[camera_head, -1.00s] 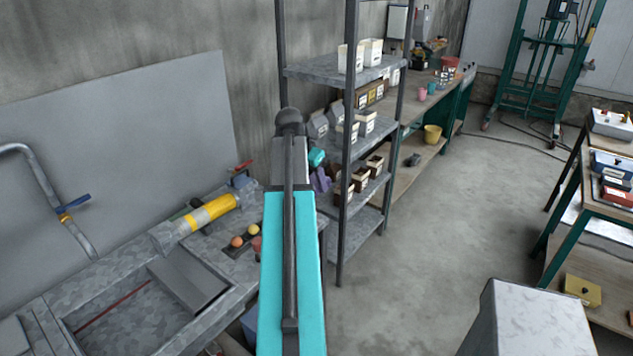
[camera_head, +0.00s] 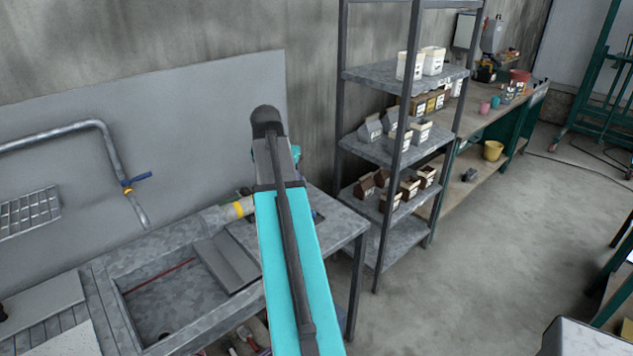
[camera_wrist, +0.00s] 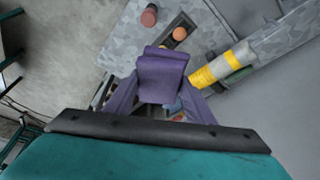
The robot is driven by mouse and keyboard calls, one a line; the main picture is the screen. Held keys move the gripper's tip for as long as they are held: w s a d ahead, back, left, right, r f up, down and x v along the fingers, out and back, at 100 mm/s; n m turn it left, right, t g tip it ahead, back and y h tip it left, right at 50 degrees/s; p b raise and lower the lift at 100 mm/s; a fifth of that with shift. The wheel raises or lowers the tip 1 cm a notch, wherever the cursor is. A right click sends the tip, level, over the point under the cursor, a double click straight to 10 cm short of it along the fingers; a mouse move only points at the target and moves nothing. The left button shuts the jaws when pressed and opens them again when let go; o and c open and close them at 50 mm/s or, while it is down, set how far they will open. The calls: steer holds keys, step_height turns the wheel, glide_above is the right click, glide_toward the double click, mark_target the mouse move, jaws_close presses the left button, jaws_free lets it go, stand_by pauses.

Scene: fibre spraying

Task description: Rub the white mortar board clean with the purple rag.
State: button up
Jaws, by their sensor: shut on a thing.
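The purple rag (camera_wrist: 162,72) is bunched up in the middle of the wrist view, with folds hanging down both sides. My gripper (camera_wrist: 158,100) is shut on the rag, which mostly covers the fingers. In the head view my arm hides the rag and nearly all of the gripper. A pale flat board (camera_head: 45,298) lies by the sink at the lower left. A lighter speckled slab (camera_head: 70,342) is cut off below it. I cannot tell which is the mortar board. My gripper is well to the right of both.
A metal sink basin (camera_head: 165,300) is set in the bench, with a pipe tap (camera_head: 112,150) above it. A yellow-banded cylinder (camera_wrist: 225,63) and an orange ball (camera_wrist: 180,34) are near the rag in the wrist view. A shelf rack (camera_head: 400,150) stands to the right.

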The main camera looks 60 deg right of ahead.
steer(key=w+a+r+n+t+y, duration=0.15)
steer(key=w+a+n, duration=0.25)
steer(key=w+a, duration=0.75)
steer(key=w+a+r+n+t+y, duration=0.15)
steer(key=w+a+n, duration=0.3)
steer(key=a, duration=1.35)
steer(key=a+f+n+b, duration=0.3)
steer(key=a+b, duration=0.2)
steer(key=a, duration=0.5)
steer(key=a+f+n+y+b, duration=0.1)
steer(key=a+f+n+b, duration=0.2)
steer(key=a, duration=0.7)
steer(key=shift+w+a+f+b, duration=0.25)
steer(key=shift+w+f+b, duration=0.25)
steer(key=shift+b, duration=0.5)
steer(key=shift+s+f, duration=0.1)
